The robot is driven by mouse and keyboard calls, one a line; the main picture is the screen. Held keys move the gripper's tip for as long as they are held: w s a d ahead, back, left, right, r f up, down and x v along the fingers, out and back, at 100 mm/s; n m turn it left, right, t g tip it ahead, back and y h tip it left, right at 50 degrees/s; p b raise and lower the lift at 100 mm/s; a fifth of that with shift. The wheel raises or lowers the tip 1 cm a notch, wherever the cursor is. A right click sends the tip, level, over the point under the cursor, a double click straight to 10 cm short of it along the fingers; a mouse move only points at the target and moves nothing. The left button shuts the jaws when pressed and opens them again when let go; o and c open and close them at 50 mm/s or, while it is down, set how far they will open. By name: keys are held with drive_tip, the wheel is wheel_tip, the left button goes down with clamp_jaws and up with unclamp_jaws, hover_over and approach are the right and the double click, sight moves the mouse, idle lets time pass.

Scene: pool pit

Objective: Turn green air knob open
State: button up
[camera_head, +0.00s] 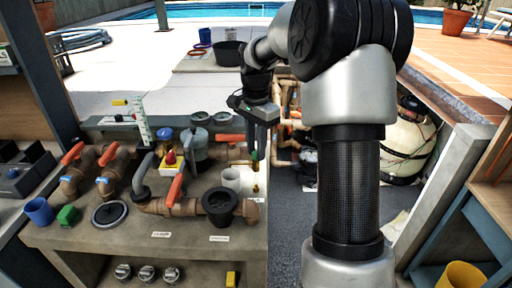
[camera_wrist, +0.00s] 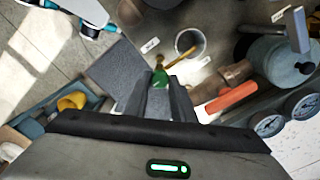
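The green air knob (camera_wrist: 160,79) sits on a small brass fitting at the bench edge. In the head view the green knob (camera_head: 254,155) is a small spot close to my fingertips, partly covered. My gripper (camera_head: 262,158) points down over the right edge of the bench. In the wrist view my gripper (camera_wrist: 163,86) has its two fingers a small way apart, with the green knob between or just beyond their tips. I cannot tell whether the fingers touch it.
A white pipe cup (camera_head: 231,179) and a black round fitting (camera_head: 219,203) stand left of the knob. Brown pipes with orange-red handles (camera_head: 175,190) and a grey filter housing (camera_head: 197,140) crowd the bench (camera_head: 120,238). Right of the bench is open dark floor (camera_head: 287,215).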

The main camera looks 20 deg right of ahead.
drive_tip(key=shift+n, duration=0.4)
drive_tip(key=shift+r+n+p, duration=0.15)
drive_tip(key=shift+n+p, duration=0.6)
drive_tip(key=shift+n, duration=0.25)
drive_tip(key=n+p, duration=0.1)
drive_tip(key=n, duration=0.2)
drive_tip(key=shift+n, duration=0.3)
drive_tip(key=n+p, duration=0.1)
drive_tip(key=n, duration=0.2)
drive_tip(key=shift+n+p, duration=0.3)
drive_tip(key=shift+p, duration=0.1)
drive_tip(key=n+p, duration=0.1)
drive_tip(key=n, duration=0.2)
drive_tip(key=shift+n, duration=0.3)
drive_tip(key=n+p, duration=0.1)
drive_tip(key=n, duration=0.3)
drive_tip(key=shift+n, duration=0.3)
drive_tip(key=shift+w+n+p, duration=0.1)
drive_tip(key=shift+n+p, duration=0.7)
drive_tip(key=shift+n, duration=1.2)
